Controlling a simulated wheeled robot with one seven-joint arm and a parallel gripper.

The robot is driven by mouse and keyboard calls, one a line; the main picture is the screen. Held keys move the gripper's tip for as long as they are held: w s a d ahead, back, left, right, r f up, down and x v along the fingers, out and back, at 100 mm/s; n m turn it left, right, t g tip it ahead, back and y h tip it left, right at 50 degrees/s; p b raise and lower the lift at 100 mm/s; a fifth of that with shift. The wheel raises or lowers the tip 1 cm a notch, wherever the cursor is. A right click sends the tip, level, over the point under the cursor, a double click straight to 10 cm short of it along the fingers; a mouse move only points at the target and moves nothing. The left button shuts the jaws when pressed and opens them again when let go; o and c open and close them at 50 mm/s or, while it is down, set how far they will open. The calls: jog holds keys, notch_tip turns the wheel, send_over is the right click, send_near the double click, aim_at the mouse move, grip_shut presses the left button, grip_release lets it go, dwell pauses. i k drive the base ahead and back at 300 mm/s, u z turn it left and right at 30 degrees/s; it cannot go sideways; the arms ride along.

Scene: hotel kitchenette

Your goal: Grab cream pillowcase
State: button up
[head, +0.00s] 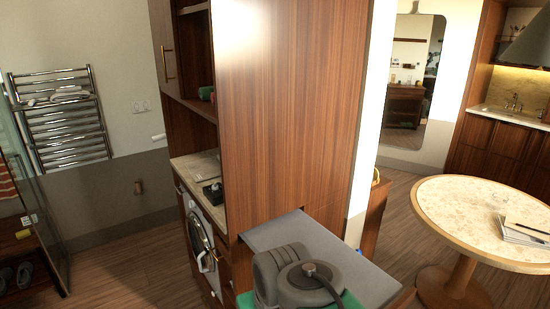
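I cannot pick out a cream pillowcase with certainty. Pale folded cloths (70,93) lie on top of the chrome towel rail (68,132) on the left wall, but they are too small to tell what they are. My gripper is not in view. Only grey rounded links of my arm show at the bottom centre, and they hide part of what lies behind them.
A tall wooden cabinet (290,110) stands in the middle. A washing machine (201,247) sits under the counter (190,170) on its left. A grey-topped surface (350,252) is close in front. A round table (455,210) stands at right. Floor (120,265) at left is clear.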

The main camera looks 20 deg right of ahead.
aim_at(202, 170)
jog(key=z, duration=0.05)
jog(key=i, duration=0.3)
jog(key=u, duration=0.85)
jog(key=i, duration=0.95)
jog(key=u, duration=0.5)
jog(key=i, duration=0.95)
jog(key=z, duration=0.9)
jog(key=i, duration=0.8)
jog(key=z, duration=0.7)
